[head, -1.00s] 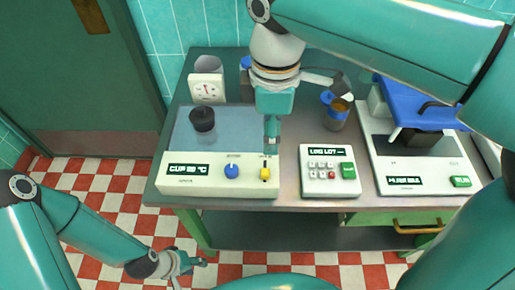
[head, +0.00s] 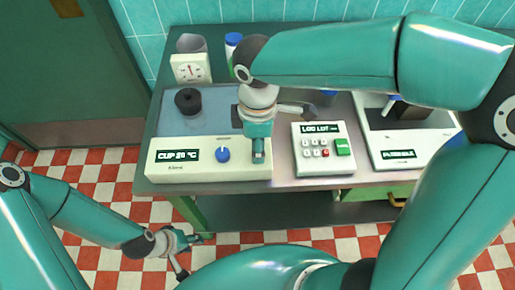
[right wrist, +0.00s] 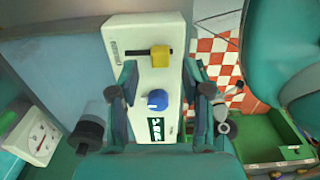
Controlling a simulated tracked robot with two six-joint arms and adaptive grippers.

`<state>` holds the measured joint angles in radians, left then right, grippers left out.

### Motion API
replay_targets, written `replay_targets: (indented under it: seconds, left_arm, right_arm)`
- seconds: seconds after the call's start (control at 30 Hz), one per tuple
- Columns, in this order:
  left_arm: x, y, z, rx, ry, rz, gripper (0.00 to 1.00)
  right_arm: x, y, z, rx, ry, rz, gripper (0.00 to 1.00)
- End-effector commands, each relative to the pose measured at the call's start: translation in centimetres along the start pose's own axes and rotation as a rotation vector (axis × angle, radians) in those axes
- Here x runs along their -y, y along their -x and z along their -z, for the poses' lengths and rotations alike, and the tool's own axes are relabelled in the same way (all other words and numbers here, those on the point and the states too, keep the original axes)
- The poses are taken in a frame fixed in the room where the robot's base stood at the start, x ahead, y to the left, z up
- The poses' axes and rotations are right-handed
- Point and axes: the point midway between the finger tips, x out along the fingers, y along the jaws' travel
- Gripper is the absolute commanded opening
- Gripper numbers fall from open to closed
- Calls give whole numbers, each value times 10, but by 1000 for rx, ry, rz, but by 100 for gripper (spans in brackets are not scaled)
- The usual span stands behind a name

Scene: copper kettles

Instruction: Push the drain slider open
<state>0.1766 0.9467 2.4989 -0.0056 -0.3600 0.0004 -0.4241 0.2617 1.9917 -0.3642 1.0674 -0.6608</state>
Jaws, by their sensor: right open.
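The yellow drain slider (right wrist: 161,53) sits at one end of a dark slot on the white cup-warmer panel (right wrist: 148,28), with the slot running left from it in the right wrist view. In the head view the slider is hidden behind my right gripper (head: 258,150), which is over the right end of the panel (head: 165,172). In the right wrist view my right gripper (right wrist: 160,70) is open, its fingers spread to either side of the panel, with the slider just beyond the fingertips. I see no contact. My left gripper (head: 187,243) hangs open and empty over the floor.
A blue knob (head: 223,155) stands beside the slider. A black weight (head: 187,100) rests on the grey plate behind the panel. A keypad box (head: 309,164) stands just right of my right gripper, with another machine (head: 399,156) farther right.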

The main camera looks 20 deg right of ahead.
Motion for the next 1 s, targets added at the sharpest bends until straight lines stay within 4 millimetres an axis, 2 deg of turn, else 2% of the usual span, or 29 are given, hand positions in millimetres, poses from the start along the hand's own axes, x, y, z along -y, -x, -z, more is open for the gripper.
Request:
replay_targets:
  seconds: [0.03, 0.2, 0.57, 0.67, 0.87, 1.0]
  left_arm:
    - [0, 0, 0, 0, 0, 0, 40]
    - [0, -1, 0, 0, 0, 0, 40]
    - [0, -1, 0, 0, 0, 0, 40]
    - [0, -1, 0, 0, 0, 0, 40]
    - [0, -1, 0, 0, 0, 0, 40]
    - [0, -1, 0, 0, 0, 0, 40]
  right_arm:
    - [0, -9, -1, 3, 0, 2, 48]
    - [0, -25, 0, 1, 0, 1, 48]
    - [0, -30, 1, -1, 1, -1, 48]
    - [0, -30, 1, -1, 1, -1, 35]
    - [0, -29, 1, 0, 2, -1, 1]
    - [0, -29, 1, 0, 2, -1, 0]
